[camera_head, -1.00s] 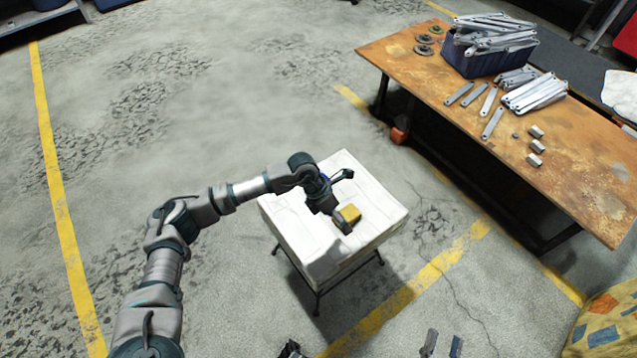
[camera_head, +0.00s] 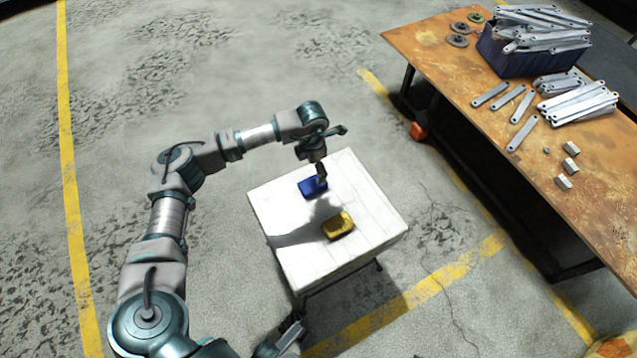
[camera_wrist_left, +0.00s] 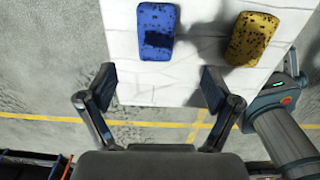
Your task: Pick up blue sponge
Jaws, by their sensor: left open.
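The blue sponge (camera_head: 308,188) lies flat on the white table (camera_head: 365,190), towards its far left part. My left gripper (camera_head: 321,172) is above the table at the blue sponge's right edge in the head view and hides a little of it. In the left wrist view the blue sponge (camera_wrist_left: 157,24) is whole, dark-speckled, and ahead of the fingertips, roughly centred between them. The left gripper (camera_wrist_left: 158,88) is open, with nothing between its fingers. Part of what looks like my right arm's end (camera_head: 282,338) shows at the bottom of the head view; its jaws are unclear.
A yellow sponge (camera_head: 338,225) lies on the same white table; in the left wrist view it is right of the blue one. A rusty workbench (camera_head: 430,42) at the right carries a dark bin (camera_head: 520,62) and several metal brackets. Open floor lies left.

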